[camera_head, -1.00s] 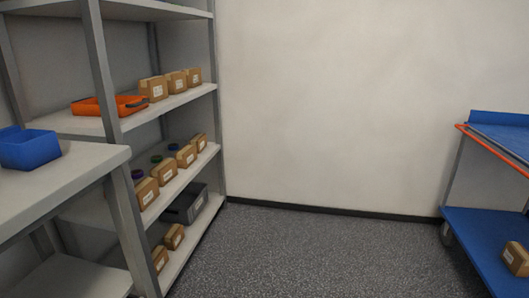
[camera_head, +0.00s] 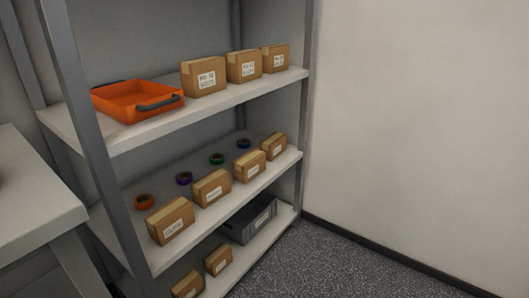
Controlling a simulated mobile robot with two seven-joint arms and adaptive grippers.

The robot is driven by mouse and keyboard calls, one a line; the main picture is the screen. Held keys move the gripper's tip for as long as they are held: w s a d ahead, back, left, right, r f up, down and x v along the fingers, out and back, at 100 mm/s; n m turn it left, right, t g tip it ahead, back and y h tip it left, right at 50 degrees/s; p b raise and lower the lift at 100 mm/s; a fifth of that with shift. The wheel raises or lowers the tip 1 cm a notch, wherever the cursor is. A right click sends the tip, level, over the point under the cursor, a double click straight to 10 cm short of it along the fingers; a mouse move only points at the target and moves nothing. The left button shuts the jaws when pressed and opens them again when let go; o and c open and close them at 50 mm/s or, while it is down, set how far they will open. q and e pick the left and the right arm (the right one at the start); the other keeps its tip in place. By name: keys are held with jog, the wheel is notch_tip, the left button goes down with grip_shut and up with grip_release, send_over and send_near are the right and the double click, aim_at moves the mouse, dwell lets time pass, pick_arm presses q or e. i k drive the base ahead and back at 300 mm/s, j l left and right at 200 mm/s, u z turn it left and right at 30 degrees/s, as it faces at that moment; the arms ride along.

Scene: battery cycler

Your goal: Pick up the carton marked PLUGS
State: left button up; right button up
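Several brown cartons with white labels stand on the grey shelf rack. On the upper shelf there are three: a left carton (camera_head: 204,76), a middle carton (camera_head: 244,66) and a right carton (camera_head: 275,58). On the shelf below stand a front carton (camera_head: 170,221), a second carton (camera_head: 212,188), a third carton (camera_head: 249,166) and a far carton (camera_head: 274,146). Two more cartons, one near (camera_head: 187,286) and one farther back (camera_head: 218,260), sit on the bottom shelf. The label print is too small to tell which is marked PLUGS. Neither gripper is in view.
An orange tray (camera_head: 137,101) with dark handles sits on the upper shelf. Coloured rolls, including a green one (camera_head: 217,159), lie behind the middle-shelf cartons. A grey bin (camera_head: 250,220) is on the bottom shelf. A rack post (camera_head: 84,130) stands in front. Floor (camera_head: 330,265) at right is clear.

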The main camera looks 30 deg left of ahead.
aim_at(246, 168)
jog(key=i+l+u, duration=0.1)
jog(key=i+u, duration=0.2)
jog(key=i, duration=0.15)
jog(key=i+l+u, duration=0.15)
jog(key=i+u, duration=0.15)
jog(key=i, duration=0.15)
jog(key=i+l+u, duration=0.3)
jog(key=i, duration=0.1)
